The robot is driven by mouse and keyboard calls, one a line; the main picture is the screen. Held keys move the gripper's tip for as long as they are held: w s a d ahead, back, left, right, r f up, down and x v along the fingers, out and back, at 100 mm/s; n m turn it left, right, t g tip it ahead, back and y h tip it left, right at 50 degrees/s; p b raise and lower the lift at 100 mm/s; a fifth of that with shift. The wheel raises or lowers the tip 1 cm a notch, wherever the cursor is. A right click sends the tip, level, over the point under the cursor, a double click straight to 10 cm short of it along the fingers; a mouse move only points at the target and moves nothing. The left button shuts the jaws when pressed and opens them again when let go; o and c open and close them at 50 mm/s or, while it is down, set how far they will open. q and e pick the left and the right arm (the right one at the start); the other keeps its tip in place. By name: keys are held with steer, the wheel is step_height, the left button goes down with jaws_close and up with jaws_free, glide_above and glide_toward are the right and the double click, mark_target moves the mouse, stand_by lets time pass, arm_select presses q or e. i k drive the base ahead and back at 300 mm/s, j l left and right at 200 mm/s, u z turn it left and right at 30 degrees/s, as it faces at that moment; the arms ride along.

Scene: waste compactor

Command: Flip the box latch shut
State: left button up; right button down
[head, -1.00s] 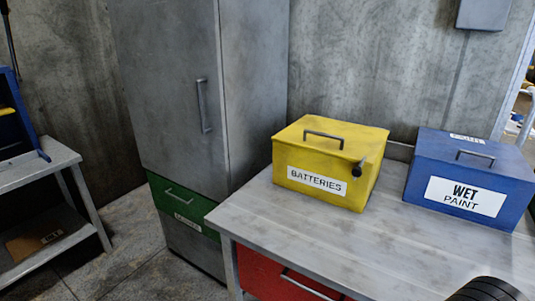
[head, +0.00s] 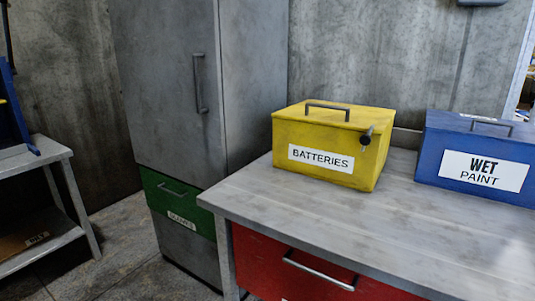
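A yellow box labelled BATTERIES (head: 315,172) stands on the grey workbench (head: 300,210) in the head view. Its lid, with a dark handle (head: 327,109) on top, looks closed. A small dark latch (head: 366,136) sits at the upper right of its front, its knob sticking out; I cannot tell how it is set. A blue box labelled WET PAINT (head: 433,158) stands to its right with its lid down; no latch shows on it. Neither of my grippers is in view.
A red drawer (head: 260,264) with a metal handle is under the workbench. A tall grey cabinet (head: 165,80) with a green drawer (head: 180,203) stands left of the workbench. A grey shelf (head: 25,160) is at the far left. The workbench front is clear.

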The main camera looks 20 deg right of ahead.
mark_target(366, 139)
steer(key=k+l+u, duration=0.15)
steer(key=l, duration=0.2)
steer(key=k+l+u, duration=0.2)
steer(key=l, duration=0.2)
steer(key=k+l+u, duration=0.15)
steer(key=l, duration=0.15)
